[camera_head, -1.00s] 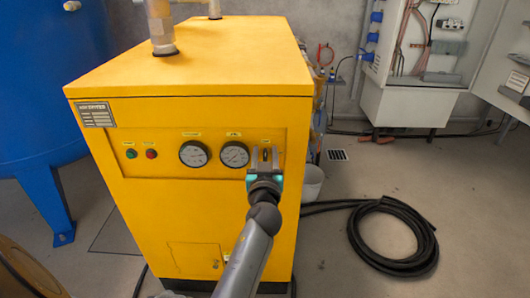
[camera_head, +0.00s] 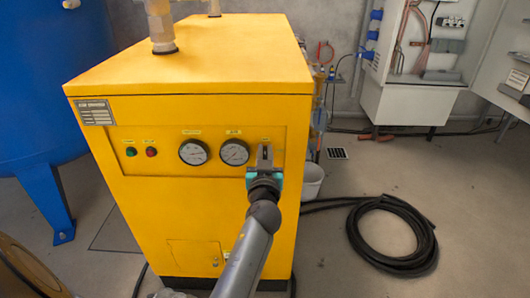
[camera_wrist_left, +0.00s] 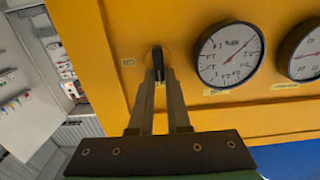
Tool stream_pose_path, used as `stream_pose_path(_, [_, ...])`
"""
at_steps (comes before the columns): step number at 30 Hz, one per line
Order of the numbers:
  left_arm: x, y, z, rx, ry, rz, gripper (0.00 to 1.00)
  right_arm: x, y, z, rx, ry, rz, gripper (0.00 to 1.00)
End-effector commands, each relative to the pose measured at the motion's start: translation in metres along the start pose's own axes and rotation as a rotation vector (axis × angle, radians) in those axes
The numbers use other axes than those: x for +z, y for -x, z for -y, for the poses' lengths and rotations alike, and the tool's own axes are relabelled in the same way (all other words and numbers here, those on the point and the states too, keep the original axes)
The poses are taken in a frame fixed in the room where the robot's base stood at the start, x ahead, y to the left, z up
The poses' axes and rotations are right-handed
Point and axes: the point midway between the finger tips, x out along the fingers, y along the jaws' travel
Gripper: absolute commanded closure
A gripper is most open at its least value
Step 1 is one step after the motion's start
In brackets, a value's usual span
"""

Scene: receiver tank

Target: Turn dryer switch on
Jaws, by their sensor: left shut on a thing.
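The yellow dryer (camera_head: 200,220) stands in the middle of the head view, with a control panel on its front. Its black switch (camera_wrist_left: 158,62) shows in the left wrist view, to the left of a round gauge. My left gripper (camera_head: 265,158) is at the right end of the panel in the head view. In the left wrist view its two fingers (camera_wrist_left: 163,85) are close together around the black switch and shut on it. In the head view the switch is mostly hidden by the gripper. My right gripper is not in view.
Two round gauges (camera_head: 234,153) sit left of the gripper, with a green button (camera_head: 131,153) and a red button (camera_head: 151,153) farther left. A blue tank (camera_head: 45,80) stands at the left. A coiled black hose (camera_head: 392,235) lies on the floor at the right.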

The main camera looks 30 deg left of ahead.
Motion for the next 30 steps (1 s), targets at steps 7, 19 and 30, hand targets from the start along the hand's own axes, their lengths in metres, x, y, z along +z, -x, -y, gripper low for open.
stream_pose_path(7, [-0.001, 0.0, -0.001, 0.0, -0.064, -0.002, 1.0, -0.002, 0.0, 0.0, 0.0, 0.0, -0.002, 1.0])
stream_pose_path(19, [0.001, -0.001, -0.007, -0.001, -0.38, -0.002, 1.0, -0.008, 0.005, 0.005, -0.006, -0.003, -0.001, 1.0])
stream_pose_path(30, [0.003, -0.001, -0.012, 0.0, -0.734, -0.003, 1.0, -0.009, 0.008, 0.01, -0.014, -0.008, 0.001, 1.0])
